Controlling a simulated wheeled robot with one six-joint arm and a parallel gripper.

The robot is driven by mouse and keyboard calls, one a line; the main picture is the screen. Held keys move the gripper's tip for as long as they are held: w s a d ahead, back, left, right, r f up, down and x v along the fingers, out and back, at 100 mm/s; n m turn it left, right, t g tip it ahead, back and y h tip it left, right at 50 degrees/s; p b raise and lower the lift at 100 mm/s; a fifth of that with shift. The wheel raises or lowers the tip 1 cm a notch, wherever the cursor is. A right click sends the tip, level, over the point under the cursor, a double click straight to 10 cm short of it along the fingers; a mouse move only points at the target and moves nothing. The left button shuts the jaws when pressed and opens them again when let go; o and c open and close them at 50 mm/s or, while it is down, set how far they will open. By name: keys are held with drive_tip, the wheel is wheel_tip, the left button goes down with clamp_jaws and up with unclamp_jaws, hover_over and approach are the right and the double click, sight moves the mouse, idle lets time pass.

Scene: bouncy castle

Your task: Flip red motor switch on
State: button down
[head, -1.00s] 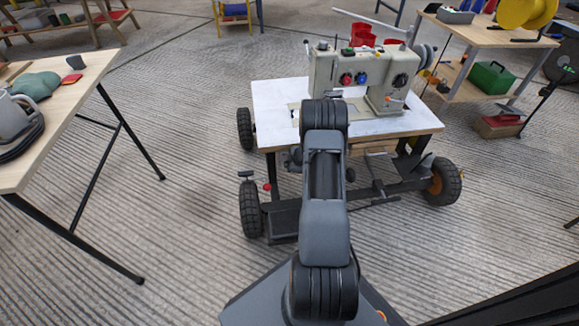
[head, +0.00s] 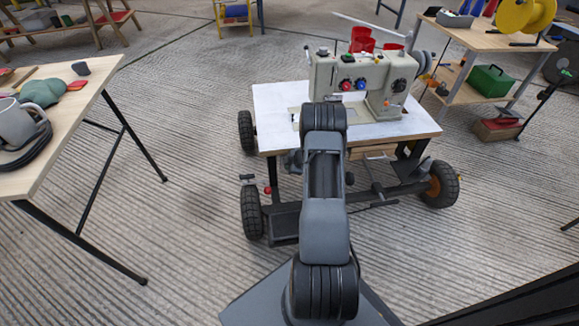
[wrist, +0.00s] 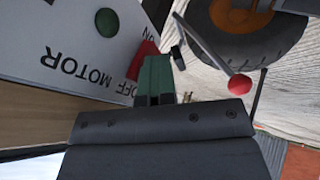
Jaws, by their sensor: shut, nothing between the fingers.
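The wrist view shows a light panel (wrist: 45,45) marked MOTOR, OFF and ON. A red switch (wrist: 143,57) sits at its right edge by the ON and OFF marks, and a round green button (wrist: 107,22) is further left. My gripper (wrist: 160,64) is shut and empty, its greenish fingertips right beside the red switch. I cannot tell whether they touch it. In the head view my arm hides the gripper and this panel. The sewing machine (head: 325,78) stands on a wheeled white-topped table (head: 275,105), with red and blue knobs on its front.
A lever with a red ball (wrist: 240,84) and a wheel (wrist: 250,30) lie right of my gripper. A wooden table (head: 75,120) with a mug (head: 15,122) stands at left. A shelf table with a green box (head: 490,81) stands at right. Ribbed floor between is clear.

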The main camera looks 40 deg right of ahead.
drive_tip(key=shift+w+r, duration=0.1)
drive_tip(key=shift+r, duration=0.25)
drive_tip(key=s+r+p, duration=0.4)
drive_tip(key=s+r, duration=0.4)
drive_tip(key=s, duration=0.1)
drive_tip(key=shift+a+r+p, duration=0.35)
idle(0.3)
